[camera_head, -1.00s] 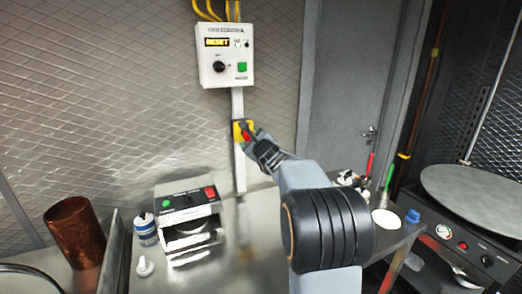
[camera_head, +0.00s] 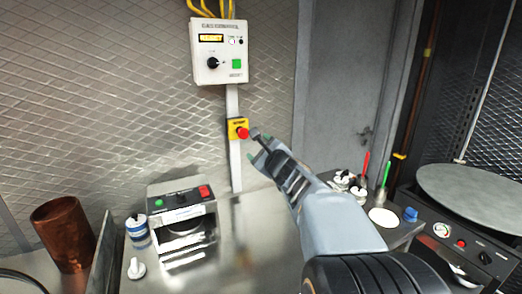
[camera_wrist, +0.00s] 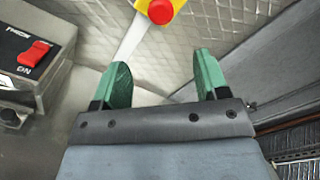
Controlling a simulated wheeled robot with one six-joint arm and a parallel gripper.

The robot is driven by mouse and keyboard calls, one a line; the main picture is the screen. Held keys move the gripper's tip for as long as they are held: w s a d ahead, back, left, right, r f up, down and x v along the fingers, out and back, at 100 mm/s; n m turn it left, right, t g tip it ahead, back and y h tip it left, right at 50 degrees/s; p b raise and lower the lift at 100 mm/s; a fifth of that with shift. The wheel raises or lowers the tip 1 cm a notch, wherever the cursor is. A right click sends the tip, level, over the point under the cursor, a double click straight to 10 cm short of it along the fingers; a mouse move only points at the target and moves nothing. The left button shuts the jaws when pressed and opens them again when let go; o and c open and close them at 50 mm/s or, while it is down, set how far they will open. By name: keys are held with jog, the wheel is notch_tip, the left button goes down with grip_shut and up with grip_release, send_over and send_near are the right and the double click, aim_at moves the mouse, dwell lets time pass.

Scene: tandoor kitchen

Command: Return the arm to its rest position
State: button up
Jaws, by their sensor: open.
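My gripper (camera_head: 260,147) is open and empty, in front of the wall and right of and below the red emergency button. In the wrist view its two green fingers (camera_wrist: 163,82) stand apart with nothing between them. The red button (camera_head: 242,132) sits on a yellow box (camera_head: 236,124) on a pale vertical strip; the wrist view shows the button (camera_wrist: 160,11) at the top, beyond the fingers and apart from them. My arm reaches in from the lower right of the head view.
A white control box (camera_head: 221,51) hangs above the button. A small machine with a red switch (camera_head: 204,191) stands on the steel counter, beside a bottle (camera_head: 137,231) and a copper cylinder (camera_head: 63,235). A round plate (camera_head: 470,192) tops the right-hand unit. Counter space between is clear.

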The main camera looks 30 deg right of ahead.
dwell(0.3)
jog(key=s+a+f+n+g+y, duration=0.3)
jog(key=s+a+f+n+g, duration=0.1)
jog(key=a+f+n, duration=0.3)
jog(key=s+a+f+n+g+y, duration=0.3)
jog(key=a+f+n+g, duration=0.15)
jog(key=f+n, duration=0.3)
jog(key=s+a+f+n+g+h, duration=0.2)
jog(key=s+a+f+n+g, duration=0.1)
jog(key=s+n, duration=0.4)
jog(key=s+a+f+n+g+h, duration=0.2)
jog(key=s+a+f+n+g, duration=0.1)
jog(key=s+n, duration=0.3)
jog(key=shift+s+f+n, duration=0.3)
jog(key=shift+s+n, duration=0.05)
jog(key=shift+s, duration=0.55)
jog(key=shift+c, duration=0.3)
